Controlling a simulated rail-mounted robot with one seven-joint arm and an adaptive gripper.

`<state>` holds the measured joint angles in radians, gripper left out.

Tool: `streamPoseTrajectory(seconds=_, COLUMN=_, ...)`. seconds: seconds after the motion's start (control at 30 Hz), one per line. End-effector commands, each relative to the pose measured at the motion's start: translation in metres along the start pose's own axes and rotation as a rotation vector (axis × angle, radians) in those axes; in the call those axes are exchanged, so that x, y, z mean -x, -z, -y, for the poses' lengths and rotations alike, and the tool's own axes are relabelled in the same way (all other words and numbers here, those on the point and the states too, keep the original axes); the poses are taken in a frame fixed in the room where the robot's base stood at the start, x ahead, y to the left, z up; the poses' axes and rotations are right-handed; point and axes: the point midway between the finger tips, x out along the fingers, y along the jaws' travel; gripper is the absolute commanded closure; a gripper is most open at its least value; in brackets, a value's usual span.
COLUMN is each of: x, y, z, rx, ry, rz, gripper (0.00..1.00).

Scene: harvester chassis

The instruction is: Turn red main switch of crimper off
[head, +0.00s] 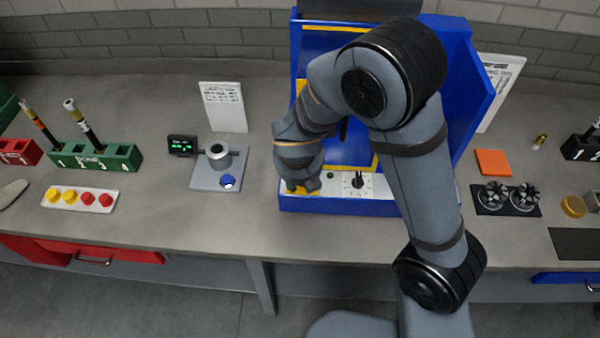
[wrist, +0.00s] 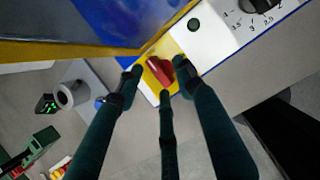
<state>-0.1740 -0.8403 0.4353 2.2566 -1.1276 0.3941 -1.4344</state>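The crimper (head: 455,70) is a large blue machine with a white front panel (head: 375,187). In the wrist view, the red main switch (wrist: 160,74) sits on a yellow plate (wrist: 151,86) at the end of that white panel. My gripper (wrist: 160,79) has three dark fingers, spread apart, with their tips around the red switch. Contact with it cannot be made out. In the head view my gripper (head: 302,186) is at the left end of the panel and hides the switch.
A black dial (head: 357,180) and a green button (head: 330,175) are right of my gripper on the panel. A grey plate with a cylinder (head: 218,155) stands to the left. Blue and yellow crimper walls rise close behind. The bench in front is clear.

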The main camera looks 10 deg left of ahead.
Motion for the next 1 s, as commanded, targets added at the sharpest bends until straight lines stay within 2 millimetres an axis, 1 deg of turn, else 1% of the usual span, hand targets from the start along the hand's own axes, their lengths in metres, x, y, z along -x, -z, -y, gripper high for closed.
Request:
streamPoseTrajectory(seconds=0.13, x=0.009, y=-0.001, z=-0.001, rx=-0.002, ry=-0.002, rz=0.003, gripper=0.62)
streamPoseTrajectory(seconds=0.27, x=0.028, y=-0.001, z=-0.002, rx=-0.002, ry=-0.005, rz=0.003, gripper=0.62)
streamPoseTrajectory(seconds=0.5, x=0.077, y=-0.001, z=-0.002, rx=-0.003, ry=-0.007, rz=0.004, gripper=0.62)
streamPoseTrajectory(seconds=0.6, x=0.096, y=-0.001, z=-0.002, rx=-0.001, ry=-0.006, rz=0.004, gripper=0.62)
streamPoseTrajectory(seconds=0.7, x=0.109, y=-0.001, z=-0.001, rx=-0.001, ry=-0.003, rz=0.003, gripper=0.62)
streamPoseTrajectory(seconds=0.83, x=0.118, y=0.000, z=-0.001, rx=0.000, ry=-0.002, rz=0.001, gripper=0.62)
streamPoseTrajectory(seconds=1.0, x=0.120, y=0.000, z=0.000, rx=0.000, ry=0.000, rz=-0.001, gripper=0.62)
